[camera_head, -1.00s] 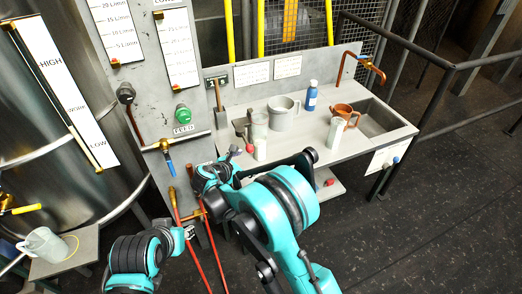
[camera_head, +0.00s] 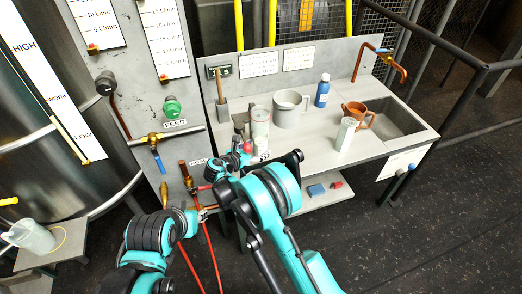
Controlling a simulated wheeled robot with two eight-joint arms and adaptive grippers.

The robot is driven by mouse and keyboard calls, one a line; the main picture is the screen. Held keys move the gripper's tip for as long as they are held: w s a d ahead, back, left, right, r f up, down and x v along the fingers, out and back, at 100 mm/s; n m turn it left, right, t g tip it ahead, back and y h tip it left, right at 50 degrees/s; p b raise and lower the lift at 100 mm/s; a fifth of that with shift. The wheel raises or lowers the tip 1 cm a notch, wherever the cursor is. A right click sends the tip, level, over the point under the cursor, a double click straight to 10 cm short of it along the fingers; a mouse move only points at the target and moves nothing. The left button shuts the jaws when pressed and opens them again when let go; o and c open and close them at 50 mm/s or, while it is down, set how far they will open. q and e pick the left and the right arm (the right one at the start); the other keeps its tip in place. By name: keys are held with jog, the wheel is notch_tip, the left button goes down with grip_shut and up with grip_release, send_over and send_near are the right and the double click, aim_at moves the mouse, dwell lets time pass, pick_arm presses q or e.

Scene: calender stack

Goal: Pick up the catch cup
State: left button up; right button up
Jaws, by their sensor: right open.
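Which vessel is the catch cup I cannot tell for sure. A clear cylindrical cup (camera_head: 260,126) stands near the front left of the grey bench, with a small white container (camera_head: 263,152) partly hidden in front of it. A wide grey mug (camera_head: 289,109) stands behind and to the right. A pale clear cup (camera_head: 346,134) stands by the sink, next to a brown jug (camera_head: 359,115). My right gripper (camera_head: 245,152) is open at the bench's front left edge, below the clear cup; its fingers are hard to make out. My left gripper (camera_head: 203,213) is lower left, too small to read.
A blue bottle (camera_head: 322,91) stands at the bench back. A sink (camera_head: 398,121) and copper tap (camera_head: 386,62) are at right. A lower shelf (camera_head: 320,198) holds a blue block. Red hoses (camera_head: 211,248) hang beside the panel. A clear jug (camera_head: 31,237) stands far left.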

jog(key=shift+x, duration=1.15)
jog(key=c, duration=1.5)
jog(key=shift+o, duration=0.2)
jog(key=shift+r, duration=0.3)
